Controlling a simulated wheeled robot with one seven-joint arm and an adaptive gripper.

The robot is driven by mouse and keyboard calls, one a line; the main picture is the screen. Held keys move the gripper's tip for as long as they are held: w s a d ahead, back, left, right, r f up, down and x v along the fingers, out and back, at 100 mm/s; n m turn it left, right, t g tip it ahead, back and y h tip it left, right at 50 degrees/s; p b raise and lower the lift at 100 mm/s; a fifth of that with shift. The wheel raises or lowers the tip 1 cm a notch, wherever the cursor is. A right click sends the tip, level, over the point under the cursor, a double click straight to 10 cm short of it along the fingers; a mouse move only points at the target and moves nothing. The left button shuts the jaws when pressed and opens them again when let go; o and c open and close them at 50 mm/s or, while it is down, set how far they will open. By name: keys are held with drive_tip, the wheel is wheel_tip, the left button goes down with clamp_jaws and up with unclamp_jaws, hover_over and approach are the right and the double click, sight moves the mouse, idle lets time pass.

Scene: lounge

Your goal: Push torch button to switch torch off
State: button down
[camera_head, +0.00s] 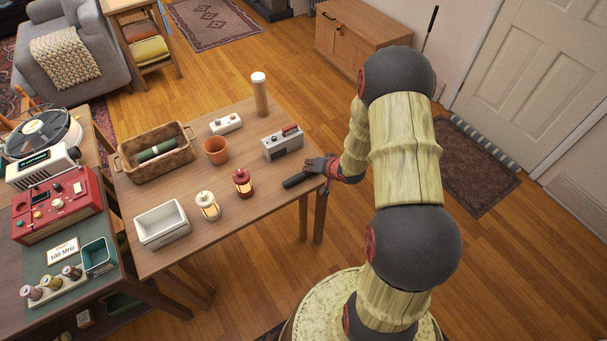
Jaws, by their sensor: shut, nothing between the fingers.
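A dark cylinder, which looks like the torch (295,181), lies on its side at the right edge of the wooden table (165,258). Its button and any light from it are too small to make out. My gripper (314,172), dark red and grey, is at the right end of the torch, over the table's edge. It is shut with nothing held. I cannot tell whether it touches the torch. My arm comes in from the right.
A red lantern (242,184) and a cream lantern (207,206) stand left of the torch. A grey radio-like box (283,146) is just behind it. A terracotta pot (215,151), wicker basket (181,160) and white crate (162,225) stand farther left. The table's front right is clear.

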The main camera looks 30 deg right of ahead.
drive_tip(key=shift+r, duration=0.1)
idle(0.3)
drive_tip(key=shift+r+p, duration=0.4)
drive_tip(key=shift+p, duration=0.3)
wheel_tip(320, 180, up, 6)
drive_tip(key=p, duration=0.5)
drive_tip(key=shift+a+p, duration=0.1)
drive_tip(key=shift+p, duration=0.25)
